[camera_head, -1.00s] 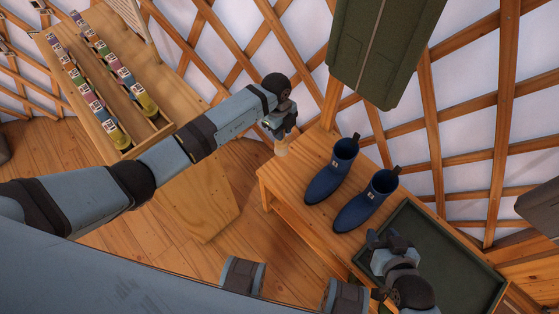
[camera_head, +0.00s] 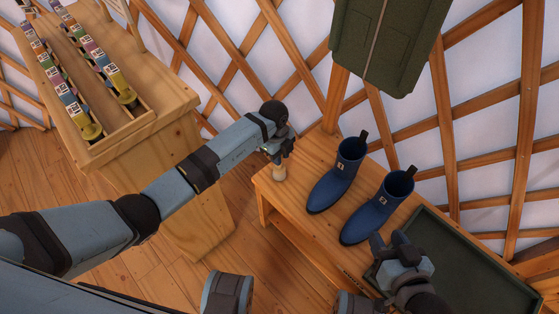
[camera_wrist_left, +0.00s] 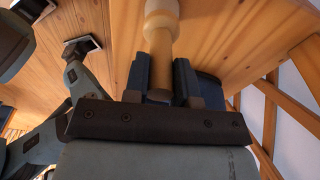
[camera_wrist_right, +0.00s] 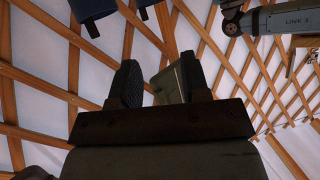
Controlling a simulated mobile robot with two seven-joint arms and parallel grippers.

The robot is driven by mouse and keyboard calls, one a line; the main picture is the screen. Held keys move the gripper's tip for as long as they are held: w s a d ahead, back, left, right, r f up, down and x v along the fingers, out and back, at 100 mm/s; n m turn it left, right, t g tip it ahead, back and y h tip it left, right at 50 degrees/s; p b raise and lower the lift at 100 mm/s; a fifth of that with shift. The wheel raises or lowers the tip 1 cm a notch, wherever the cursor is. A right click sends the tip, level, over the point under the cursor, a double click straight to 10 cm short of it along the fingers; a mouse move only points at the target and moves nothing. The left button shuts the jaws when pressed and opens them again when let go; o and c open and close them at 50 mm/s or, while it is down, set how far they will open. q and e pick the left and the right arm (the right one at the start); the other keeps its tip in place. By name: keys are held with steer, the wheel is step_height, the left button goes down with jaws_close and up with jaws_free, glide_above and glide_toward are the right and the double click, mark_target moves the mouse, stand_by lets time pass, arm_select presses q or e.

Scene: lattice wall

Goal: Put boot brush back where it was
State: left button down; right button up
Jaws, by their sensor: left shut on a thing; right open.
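The boot brush shows as a pale turned wooden handle (camera_wrist_left: 161,35) in the left wrist view, with its lower end between my left fingers. My left gripper (camera_wrist_left: 162,90) is shut on it. In the head view my left gripper (camera_head: 280,150) is at the left end of the wooden bench (camera_head: 283,190), and the handle's pale end (camera_head: 279,173) shows just below it. I cannot tell whether it touches the bench. The brush's bristles are hidden. My right gripper (camera_head: 391,243) is open and empty, over the near edge of the dark tray.
Two blue boots (camera_head: 340,175) stand upright on the bench, right of my left gripper. A dark green tray (camera_head: 480,262) lies at the bench's right. A green garment (camera_head: 385,45) hangs above.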

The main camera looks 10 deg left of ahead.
arm_select(q)
steer(key=shift+f, duration=0.35)
steer(key=c, duration=0.9)
jaws_free()
steer(key=shift+c, duration=0.2)
arm_select(e)
steer(key=shift+w+a+r+t, duration=0.1)
steer(key=shift+w+r+t, duration=0.1)
steer(key=shift+r, duration=0.25)
steer(key=shift+w+a+r+t, duration=0.1)
steer(key=shift+w+r, duration=0.1)
steer(key=shift+r, duration=0.25)
